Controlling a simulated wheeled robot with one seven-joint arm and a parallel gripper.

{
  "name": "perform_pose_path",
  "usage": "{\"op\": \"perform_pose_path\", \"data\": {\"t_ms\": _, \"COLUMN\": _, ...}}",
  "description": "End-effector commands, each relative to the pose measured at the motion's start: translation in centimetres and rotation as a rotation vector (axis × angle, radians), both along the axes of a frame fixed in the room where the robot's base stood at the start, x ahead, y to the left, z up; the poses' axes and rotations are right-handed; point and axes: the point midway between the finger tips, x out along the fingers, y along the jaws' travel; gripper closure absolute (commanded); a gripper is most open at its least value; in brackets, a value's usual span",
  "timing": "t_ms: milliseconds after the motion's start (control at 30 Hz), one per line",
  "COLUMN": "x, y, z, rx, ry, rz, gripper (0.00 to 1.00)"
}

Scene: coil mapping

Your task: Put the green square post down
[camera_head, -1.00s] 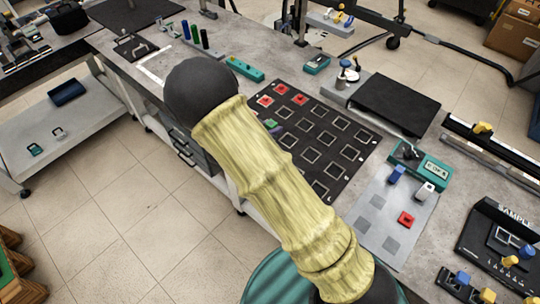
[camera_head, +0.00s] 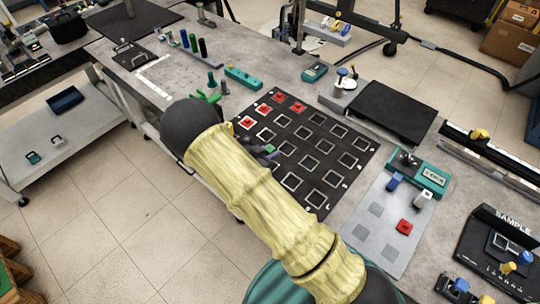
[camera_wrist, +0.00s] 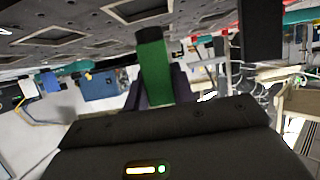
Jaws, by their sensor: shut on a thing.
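The green square post (camera_wrist: 152,62) stands between the dark fingers of my gripper (camera_wrist: 157,82) in the wrist view. My gripper is shut on it. The post's far end is close to the black mat (camera_wrist: 190,35); I cannot tell whether they touch. In the head view, my forearm hides most of my gripper (camera_head: 270,151). Only a small grey and purplish part with a bit of green shows, over the left part of the black mat with white square outlines (camera_head: 333,130).
Several red pieces (camera_head: 279,96) sit in squares at the mat's far left corner. A green fixture (camera_head: 208,97) is beside that corner. A grey plate (camera_head: 364,237) with a red block (camera_head: 404,227) lies to the right. Many outlined squares in the mat's middle and right are empty.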

Motion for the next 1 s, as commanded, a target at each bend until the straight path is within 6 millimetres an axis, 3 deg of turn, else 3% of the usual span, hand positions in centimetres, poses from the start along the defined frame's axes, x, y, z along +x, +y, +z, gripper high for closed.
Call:
{"op": "perform_pose_path", "data": {"t_ms": 200, "x": 0.0, "y": -0.1, "z": -2.2, "rx": 0.0, "ry": -0.001, "rz": -0.001, "gripper": 0.99}}
{"op": "perform_pose_path", "data": {"t_ms": 600, "x": 0.1, "y": -0.2, "z": -2.7, "rx": 0.001, "ry": 0.0, "rz": -0.004, "gripper": 0.99}}
{"op": "perform_pose_path", "data": {"t_ms": 633, "x": 0.1, "y": -0.2, "z": -2.7, "rx": 0.001, "ry": 0.0, "rz": -0.004, "gripper": 0.71}}
{"op": "perform_pose_path", "data": {"t_ms": 733, "x": 0.1, "y": -0.2, "z": -2.6, "rx": 0.001, "ry": 0.0, "rz": -0.004, "gripper": 0.53}}
{"op": "perform_pose_path", "data": {"t_ms": 1000, "x": 0.1, "y": -0.2, "z": -2.5, "rx": 0.001, "ry": 0.0, "rz": -0.004, "gripper": 0.53}}
